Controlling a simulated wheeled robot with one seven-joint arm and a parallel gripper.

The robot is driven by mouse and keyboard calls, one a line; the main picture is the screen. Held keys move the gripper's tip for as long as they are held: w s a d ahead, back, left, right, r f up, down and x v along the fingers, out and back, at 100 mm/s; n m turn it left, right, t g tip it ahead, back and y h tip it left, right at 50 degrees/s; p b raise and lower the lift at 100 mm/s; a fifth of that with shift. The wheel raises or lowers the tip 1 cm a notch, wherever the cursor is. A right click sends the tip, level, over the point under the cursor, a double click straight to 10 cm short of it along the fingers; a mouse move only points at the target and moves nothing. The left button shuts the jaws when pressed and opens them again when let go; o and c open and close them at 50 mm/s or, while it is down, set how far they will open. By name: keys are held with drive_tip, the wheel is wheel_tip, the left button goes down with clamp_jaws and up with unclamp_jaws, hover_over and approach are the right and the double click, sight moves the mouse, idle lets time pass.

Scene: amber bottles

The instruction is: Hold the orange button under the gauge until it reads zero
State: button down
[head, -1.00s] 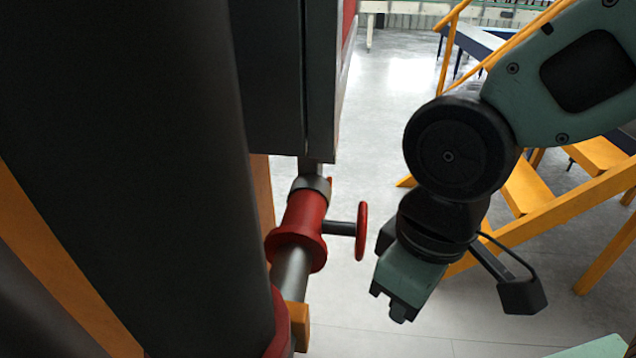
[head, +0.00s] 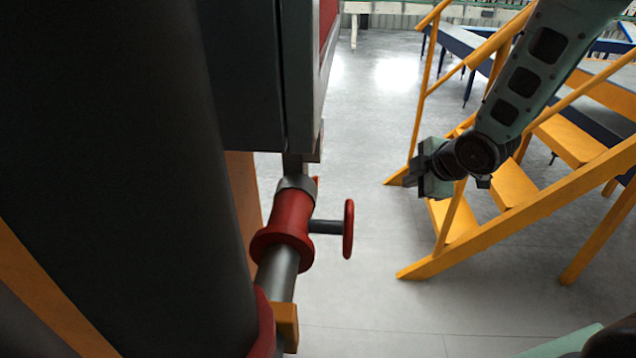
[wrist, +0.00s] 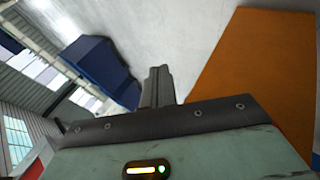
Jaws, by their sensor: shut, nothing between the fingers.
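No gauge and no orange button can be made out in either view. My gripper (head: 418,172) is out over the floor in the head view, in front of the yellow stairs and pointing left. It is to the right of the red valve and apart from it. In the wrist view its two fingers (wrist: 158,86) are together, with nothing held between them. A plain orange surface (wrist: 262,75) fills the right side of the wrist view; I cannot tell what it belongs to.
A red valve with a handwheel (head: 348,229) sits on a pipe beside a large dark column (head: 120,180). A dark cabinet (head: 245,75) is above it. Yellow stairs (head: 500,235) stand at the right. Grey floor (head: 365,140) is clear between valve and stairs.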

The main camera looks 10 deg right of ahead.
drive_tip(key=w+a+f+n+t+y, duration=0.1)
drive_tip(key=a+n+y, duration=0.4)
drive_tip(key=n, duration=0.6)
drive_tip(key=shift+w+a+f+n+y, duration=0.3)
drive_tip(key=shift+w+a+f, duration=0.4)
drive_tip(key=shift+w, duration=0.2)
drive_tip(key=shift+a, duration=0.15)
drive_tip(key=w+a, duration=0.2)
drive_tip(key=a, duration=0.6)
drive_tip(key=shift+w, duration=0.4)
drive_tip(key=shift+a, duration=0.1)
drive_tip(key=shift+w+a+b, duration=0.1)
drive_tip(key=shift+a+b, duration=0.25)
drive_tip(key=shift+b, duration=0.15)
drive_tip(key=shift+w+a, duration=0.15)
drive_tip(key=shift+a, duration=0.35)
idle(3.5)
